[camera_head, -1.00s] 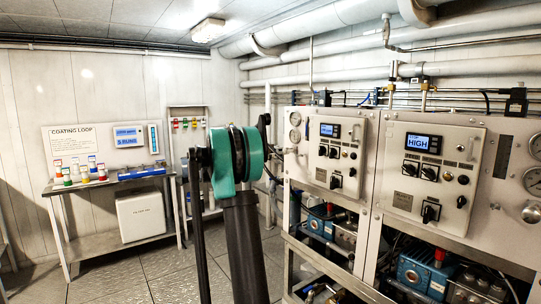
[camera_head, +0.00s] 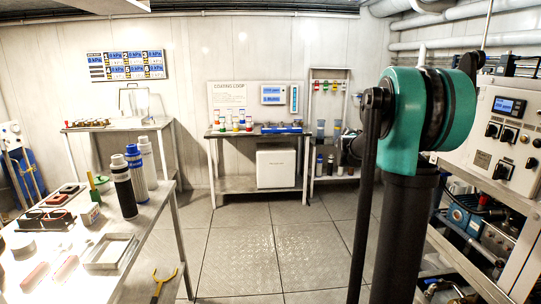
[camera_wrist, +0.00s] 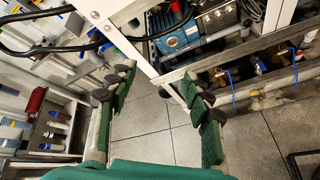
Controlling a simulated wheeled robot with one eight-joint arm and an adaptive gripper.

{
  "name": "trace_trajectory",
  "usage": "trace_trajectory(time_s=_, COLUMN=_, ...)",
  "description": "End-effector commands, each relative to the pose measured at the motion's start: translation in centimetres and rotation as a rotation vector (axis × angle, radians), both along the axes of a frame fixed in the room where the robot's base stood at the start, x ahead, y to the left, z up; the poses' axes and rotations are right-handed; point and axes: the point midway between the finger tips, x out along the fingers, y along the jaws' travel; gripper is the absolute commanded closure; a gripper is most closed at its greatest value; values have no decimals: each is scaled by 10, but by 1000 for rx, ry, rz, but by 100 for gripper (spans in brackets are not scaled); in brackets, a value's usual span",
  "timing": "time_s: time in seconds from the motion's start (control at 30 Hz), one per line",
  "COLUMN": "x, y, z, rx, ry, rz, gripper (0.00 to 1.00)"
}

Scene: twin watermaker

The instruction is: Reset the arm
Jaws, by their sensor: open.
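My gripper (camera_wrist: 158,92) is open in the wrist view. Its two green-padded fingers are spread wide, with only bare floor between them and nothing held. In the head view my arm stands upright right of centre, with a teal joint at its top. The gripper itself cannot be made out clearly in that view.
The machine panel (camera_head: 507,130) stands close on the right. In the wrist view a blue pump (camera_wrist: 178,38) sits in its frame beyond the fingers. A workbench (camera_head: 150,232) with bottles and trays is at the left. A coating table (camera_head: 232,132) stands at the back wall. The middle floor (camera_head: 255,250) is clear.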

Motion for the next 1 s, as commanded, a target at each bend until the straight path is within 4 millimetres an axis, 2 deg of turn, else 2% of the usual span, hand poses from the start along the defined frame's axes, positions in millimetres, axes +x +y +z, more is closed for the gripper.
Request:
trace_trajectory(time_s=0.03, x=-22, y=20, z=-22, rx=89, ry=-70, rz=-16, gripper=50)
trace_trajectory(time_s=0.2, x=-88, y=87, z=-93, rx=408, ry=-297, rz=-124, gripper=50)
trace_trajectory(time_s=0.5, x=-210, y=212, z=-200, rx=948, ry=-568, rz=-432, gripper=50)
trace_trajectory(time_s=0.6, x=-245, y=246, z=-225, rx=1089, ry=-613, rz=-547, gripper=50)
trace_trajectory(time_s=0.7, x=-270, y=271, z=-242, rx=1190, ry=-638, rz=-639, gripper=50)
trace_trajectory(time_s=0.83, x=-287, y=287, z=-252, rx=1258, ry=-652, rz=-706, gripper=50)
trace_trajectory(time_s=1.0, x=-290, y=291, z=-254, rx=1273, ry=-655, rz=-724, gripper=50)
